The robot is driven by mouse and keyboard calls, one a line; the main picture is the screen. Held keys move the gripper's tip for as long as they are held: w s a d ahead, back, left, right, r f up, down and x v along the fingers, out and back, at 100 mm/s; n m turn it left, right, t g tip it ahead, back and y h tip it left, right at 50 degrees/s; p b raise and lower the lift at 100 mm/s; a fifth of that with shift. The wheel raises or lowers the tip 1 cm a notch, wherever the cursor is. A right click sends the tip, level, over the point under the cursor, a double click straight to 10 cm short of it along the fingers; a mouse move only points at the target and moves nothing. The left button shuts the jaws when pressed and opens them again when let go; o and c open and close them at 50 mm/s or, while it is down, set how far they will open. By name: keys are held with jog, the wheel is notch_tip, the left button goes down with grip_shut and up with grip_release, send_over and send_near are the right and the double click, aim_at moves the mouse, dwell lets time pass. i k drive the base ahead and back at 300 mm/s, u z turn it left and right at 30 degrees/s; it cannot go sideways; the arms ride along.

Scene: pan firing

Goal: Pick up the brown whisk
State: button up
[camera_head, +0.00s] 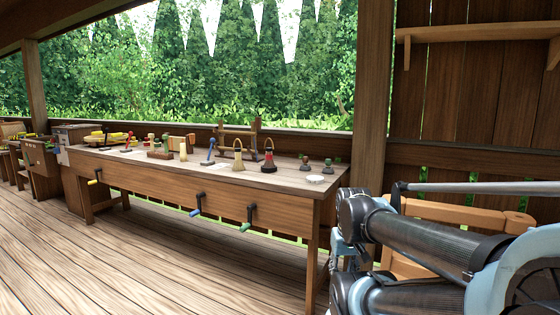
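A small tan-brown whisk-like brush (239,159) with a looped top stands upright on the long wooden workbench (290,187), toward its right part. It is the likeliest brown whisk, but it is too small to be sure. A similar looped item (268,162) with red and dark parts stands just to its right, a small gap apart. My arm's dark links fill the lower right, well to the right of the bench's near end. My gripper cannot be made out in this view. Nothing is seen holding either item.
Small dark-green items (305,164) and a white round dish (315,179) sit near the bench's right end. Several tools lie farther left. Crank handles (250,217) stick out from the bench front. The plank floor (130,260) before it is clear. A wooden post (372,100) stands behind its right end.

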aim_at(268, 163)
jog(key=u, duration=0.25)
jog(key=i, duration=1.2)
jog(key=u, duration=0.8)
jog(key=i, duration=0.5)
jog(key=u, duration=0.25)
